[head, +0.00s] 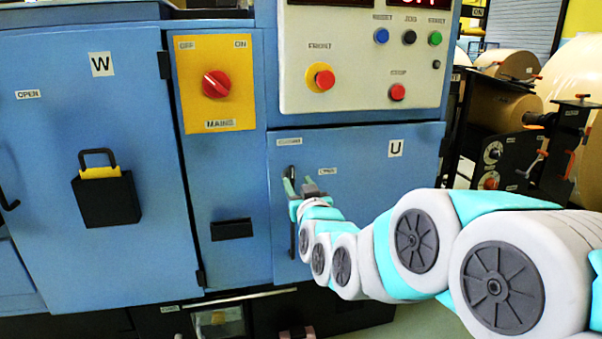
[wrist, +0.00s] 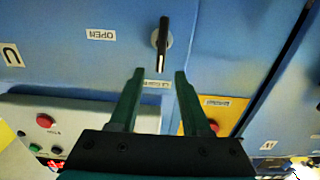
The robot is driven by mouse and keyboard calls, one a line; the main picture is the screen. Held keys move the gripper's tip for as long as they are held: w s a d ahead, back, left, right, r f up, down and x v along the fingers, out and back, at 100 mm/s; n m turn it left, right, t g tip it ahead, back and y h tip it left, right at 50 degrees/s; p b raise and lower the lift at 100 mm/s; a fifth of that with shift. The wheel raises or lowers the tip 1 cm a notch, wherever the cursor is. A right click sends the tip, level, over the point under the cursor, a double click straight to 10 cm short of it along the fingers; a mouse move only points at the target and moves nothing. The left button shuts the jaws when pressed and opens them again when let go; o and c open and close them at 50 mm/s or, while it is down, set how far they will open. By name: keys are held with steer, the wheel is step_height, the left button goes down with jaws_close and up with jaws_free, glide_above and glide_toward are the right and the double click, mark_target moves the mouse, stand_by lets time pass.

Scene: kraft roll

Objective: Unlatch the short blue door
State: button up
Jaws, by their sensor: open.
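The short blue door (head: 362,205), marked U, is closed in the head view, below the control panel. In the head view my gripper (head: 304,187) hides part of the latch area.
A tall blue door (head: 145,190) marked W with a black padlock-like box (head: 107,198) is at left. A yellow mains switch plate (head: 217,110) is above left, and the control panel (head: 350,60) with buttons above. Paper rolls (head: 510,65) stand at right.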

mark_target(292, 174)
steer(key=shift+p+x, duration=0.45)
steer(key=shift+x, duration=3.2)
steer(key=shift+f, duration=0.1)
steer(key=shift+c, duration=0.4)
jaws_close()
